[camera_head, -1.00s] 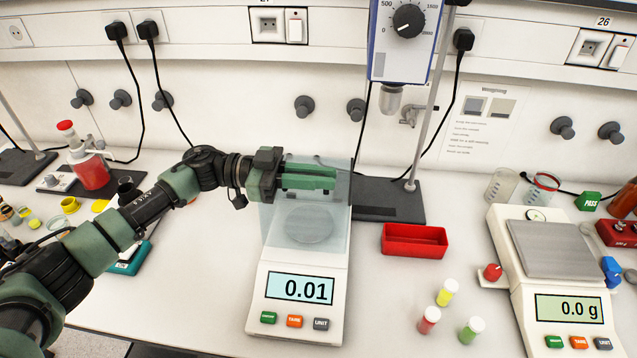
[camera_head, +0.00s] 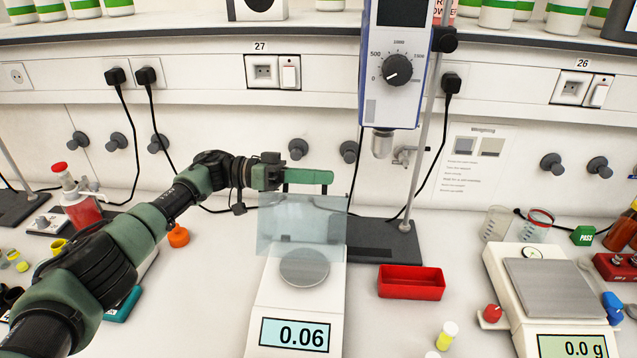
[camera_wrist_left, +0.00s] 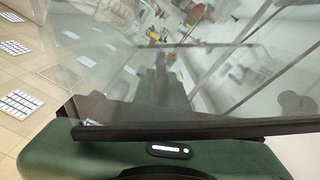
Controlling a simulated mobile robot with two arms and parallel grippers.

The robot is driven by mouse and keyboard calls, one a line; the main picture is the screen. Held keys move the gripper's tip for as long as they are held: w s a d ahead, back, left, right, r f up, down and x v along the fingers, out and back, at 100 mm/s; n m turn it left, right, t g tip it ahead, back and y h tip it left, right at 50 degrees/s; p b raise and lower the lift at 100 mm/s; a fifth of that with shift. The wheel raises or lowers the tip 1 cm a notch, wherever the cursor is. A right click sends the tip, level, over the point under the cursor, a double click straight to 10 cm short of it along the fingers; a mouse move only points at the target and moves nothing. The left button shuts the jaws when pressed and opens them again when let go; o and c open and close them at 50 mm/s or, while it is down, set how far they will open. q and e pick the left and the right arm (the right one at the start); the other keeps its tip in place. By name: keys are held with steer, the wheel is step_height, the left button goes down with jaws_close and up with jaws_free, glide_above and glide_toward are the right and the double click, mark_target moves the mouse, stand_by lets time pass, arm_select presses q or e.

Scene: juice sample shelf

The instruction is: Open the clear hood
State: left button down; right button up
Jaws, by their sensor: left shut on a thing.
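The clear hood (camera_head: 300,228) is a see-through pane tilted up above the left balance (camera_head: 268,310), whose display reads 0.06. The round weighing pan (camera_head: 305,267) shows uncovered in front of the pane's lower edge. My left gripper (camera_head: 308,178), with green fingers, is at the hood's upper edge and shut on it. In the left wrist view the clear hood (camera_wrist_left: 150,85) fills much of the picture, its dark edge lying along a green finger. The exact grip contact is hidden. My right gripper is not in view.
A stirrer stand (camera_head: 385,240) stands close behind the balance on the right. A red tray (camera_head: 411,282) lies to the right, then a second balance (camera_head: 555,285). An orange bottle (camera_head: 178,236) stands left. Wall knobs and a shelf (camera_head: 200,33) are behind.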

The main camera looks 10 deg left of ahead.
arm_select(q)
steer(key=c, duration=1.5)
jaws_free()
steer(key=shift+a, duration=0.1)
steer(key=shift+a+f+b, duration=0.15)
steer(key=shift+a+b, duration=0.15)
steer(key=shift+a, duration=0.05)
steer(key=a+b, duration=0.2)
steer(key=a, duration=0.4)
steer(key=shift+w+a+b, duration=0.1)
steer(key=shift+a+b, duration=0.1)
steer(key=shift+b, duration=0.15)
steer(key=shift+a, duration=0.25)
